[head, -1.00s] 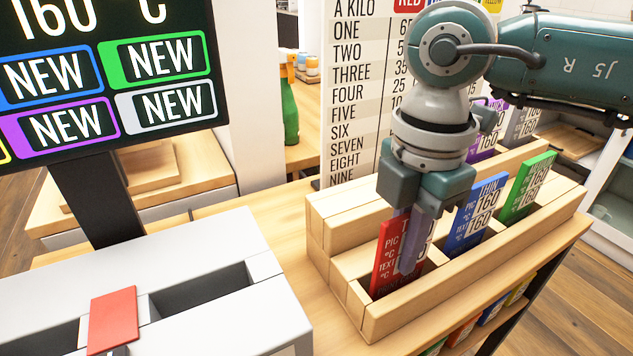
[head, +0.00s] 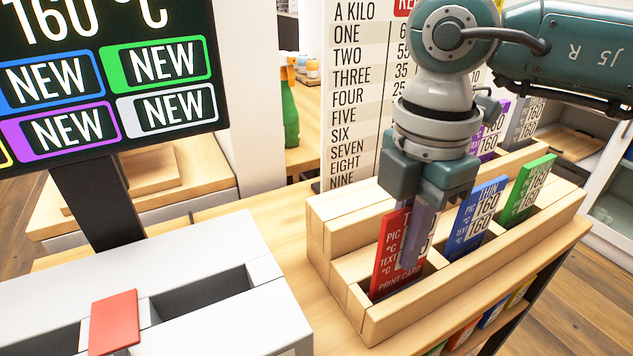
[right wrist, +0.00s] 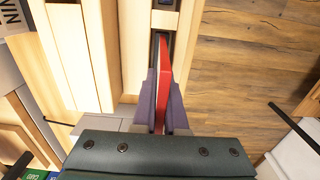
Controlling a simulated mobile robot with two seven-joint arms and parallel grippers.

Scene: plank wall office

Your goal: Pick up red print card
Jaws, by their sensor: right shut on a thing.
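The red print card (head: 389,262) stands upright in the front-left slot of the wooden card rack (head: 408,320). My right gripper (head: 415,240) comes down from above, and its purple fingers are shut on the card, covering part of its face. In the right wrist view the red card (right wrist: 163,75) shows edge-on between the two fingers of the right gripper (right wrist: 164,108). The card's lower end is still inside the slot or just above its floor; I cannot tell which. My left gripper is not in view.
A blue card (head: 474,219) and a green card (head: 526,190) stand to the right in the rack. A purple card (head: 493,132) is in the back row. A white machine (head: 225,320) with a red piece (head: 114,320) stands at left, below a black screen (head: 105,75).

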